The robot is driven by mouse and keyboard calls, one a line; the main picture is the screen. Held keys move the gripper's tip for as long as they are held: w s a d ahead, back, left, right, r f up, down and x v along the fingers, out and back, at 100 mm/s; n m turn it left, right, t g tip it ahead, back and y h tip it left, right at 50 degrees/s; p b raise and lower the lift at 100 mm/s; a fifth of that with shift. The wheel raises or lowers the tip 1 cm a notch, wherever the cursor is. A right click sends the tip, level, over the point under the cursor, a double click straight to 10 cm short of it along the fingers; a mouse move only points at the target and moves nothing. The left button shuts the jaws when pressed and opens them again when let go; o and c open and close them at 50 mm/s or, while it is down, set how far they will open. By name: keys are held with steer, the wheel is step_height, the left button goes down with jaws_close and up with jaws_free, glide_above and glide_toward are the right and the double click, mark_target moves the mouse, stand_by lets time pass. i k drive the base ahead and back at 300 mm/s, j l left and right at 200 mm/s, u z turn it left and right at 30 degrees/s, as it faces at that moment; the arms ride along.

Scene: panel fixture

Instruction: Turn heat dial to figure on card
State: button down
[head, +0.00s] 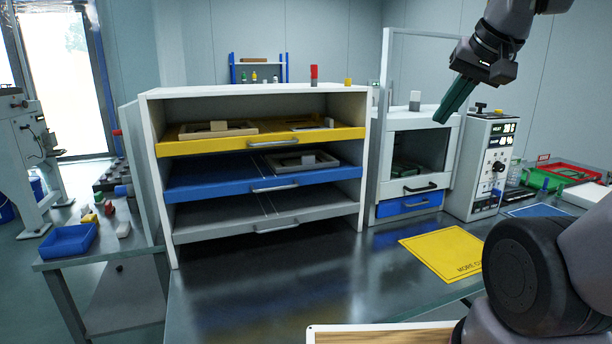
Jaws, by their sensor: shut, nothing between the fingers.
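A white control panel (462,178) stands on the bench at the right, with small lit displays (503,128) near its top. A round dark dial (498,167) with light marks around it sits on its front face; its setting is too small to read. More small knobs and switches sit below it. No card with a readable figure can be made out. My gripper (441,117) is high at the upper right, its long dark green fingers shut and empty, pointing down and left. It appears in front of the open-fronted white cabinet, left of the panel and apart from the dial.
The white cabinet (449,130) has a blue drawer (402,207). A white rack (152,150) with yellow, blue and grey shelves stands left. A yellow mat (430,246) lies on the bench. Red and green trays (570,168) lie right of the panel. The middle bench is clear.

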mark_target(497, 166)
steer(key=k+l+z, duration=0.1)
steer(key=l+z, duration=0.3)
steer(key=l, duration=0.3)
steer(key=l+z, duration=0.45)
steer(key=l, duration=0.25)
